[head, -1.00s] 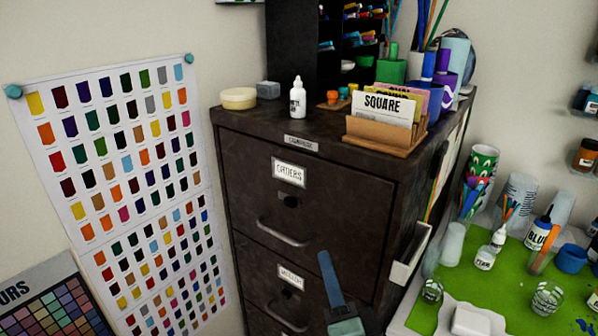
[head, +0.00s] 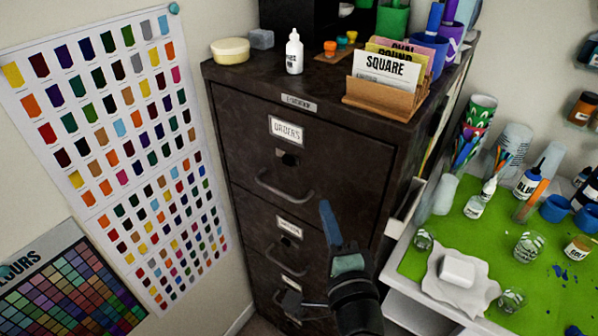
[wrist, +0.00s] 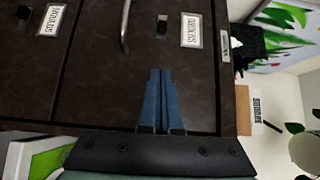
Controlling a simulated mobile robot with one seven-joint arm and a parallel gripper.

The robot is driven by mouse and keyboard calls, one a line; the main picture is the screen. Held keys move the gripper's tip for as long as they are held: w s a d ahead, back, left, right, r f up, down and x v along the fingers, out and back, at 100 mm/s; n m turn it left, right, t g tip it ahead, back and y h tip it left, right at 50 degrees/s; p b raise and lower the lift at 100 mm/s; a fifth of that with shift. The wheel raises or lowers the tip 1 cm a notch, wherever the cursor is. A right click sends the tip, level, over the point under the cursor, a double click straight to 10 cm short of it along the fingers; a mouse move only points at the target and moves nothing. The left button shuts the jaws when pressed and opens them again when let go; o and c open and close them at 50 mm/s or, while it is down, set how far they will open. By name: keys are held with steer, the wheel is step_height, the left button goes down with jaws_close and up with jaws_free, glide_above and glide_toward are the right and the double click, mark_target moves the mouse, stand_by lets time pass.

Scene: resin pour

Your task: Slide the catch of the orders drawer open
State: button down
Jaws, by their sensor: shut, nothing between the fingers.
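The orders drawer (head: 345,165) is the top drawer of a dark cabinet, and its front looks closed. Its white ORDERS label (head: 286,130) also shows in the wrist view (wrist: 191,30), turned sideways. The small dark catch (head: 288,158) sits below the label and above the curved handle (head: 285,191). The catch also shows in the wrist view (wrist: 162,26), beyond my fingertips. My gripper (head: 325,204) has its blue fingers together with nothing between them. It is in front of the drawer, right of the handle in the head view, apart from the catch.
More drawers with labels and handles (head: 288,262) are below. A card holder (head: 380,100), a white bottle (head: 294,52) and a round tin (head: 230,51) stand on the cabinet top. A workbench with a green mat (head: 450,235) and cups is close on the right.

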steer(key=p, duration=0.1)
glide_toward(287, 163)
steer(key=w+d, duration=0.3)
steer(key=d, duration=0.1)
steer(key=shift+w+r, duration=0.1)
steer(key=shift+w, duration=0.3)
steer(key=shift+w+a+p, duration=0.6)
steer(key=shift+w+a, duration=0.25)
steer(key=shift+a, duration=0.15)
steer(key=shift+w+a, duration=0.45)
steer(key=shift+a, duration=0.2)
steer(key=shift+w+a, duration=0.65)
steer(key=shift+a, duration=0.35)
